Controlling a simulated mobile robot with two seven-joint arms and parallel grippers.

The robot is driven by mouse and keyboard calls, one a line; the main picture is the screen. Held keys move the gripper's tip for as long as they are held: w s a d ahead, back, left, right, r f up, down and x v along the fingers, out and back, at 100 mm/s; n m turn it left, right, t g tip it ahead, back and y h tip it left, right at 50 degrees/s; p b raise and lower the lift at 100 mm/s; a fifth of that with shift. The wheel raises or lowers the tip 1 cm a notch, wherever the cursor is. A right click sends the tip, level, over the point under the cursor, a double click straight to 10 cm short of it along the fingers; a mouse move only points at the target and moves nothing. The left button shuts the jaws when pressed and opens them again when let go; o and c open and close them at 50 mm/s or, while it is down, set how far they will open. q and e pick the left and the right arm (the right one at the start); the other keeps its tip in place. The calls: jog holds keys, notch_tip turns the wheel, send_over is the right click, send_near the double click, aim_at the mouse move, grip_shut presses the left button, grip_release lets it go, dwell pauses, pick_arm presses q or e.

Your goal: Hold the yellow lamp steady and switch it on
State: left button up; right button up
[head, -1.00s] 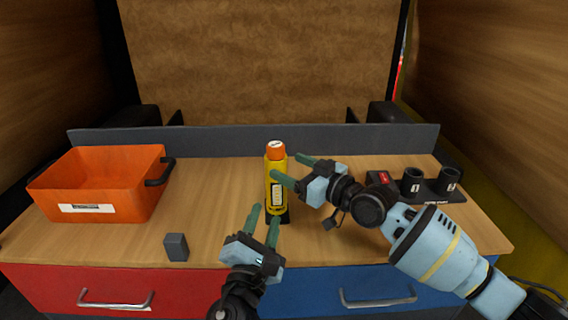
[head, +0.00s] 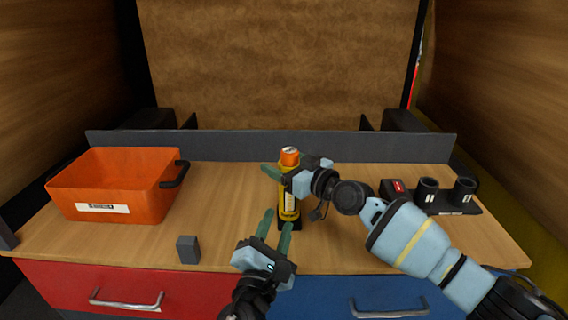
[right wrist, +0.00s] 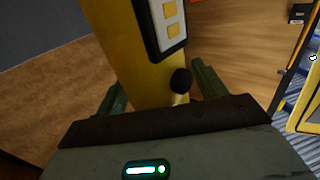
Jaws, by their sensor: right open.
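The yellow lamp (head: 289,207) stands upright on the table with an orange cap on top and a dark foot below. My right gripper (head: 288,166) is open around the lamp's upper body, partly covering it in the head view. In the right wrist view the lamp's yellow body (right wrist: 112,45) lies between the two green fingers, with a light-marked panel and a round black knob (right wrist: 181,81) facing the palm. I cannot tell whether the fingers touch it. My left gripper (head: 276,229) is open and empty, in front of the lamp near the table's front edge.
An orange bin (head: 115,190) with a black handle stands at the left. A small grey block (head: 188,249) is near the front edge. A dark holder with black cups (head: 427,190) stands at the right. A grey back rail (head: 230,144) borders the table.

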jog(key=shift+c, duration=0.3)
jog(key=c, duration=1.2)
jog(key=o, duration=1.3)
jog(key=shift+c, duration=0.2)
jog(key=shift+d, duration=0.1)
jog(key=v, duration=1.2)
jog(key=shift+f, duration=0.1)
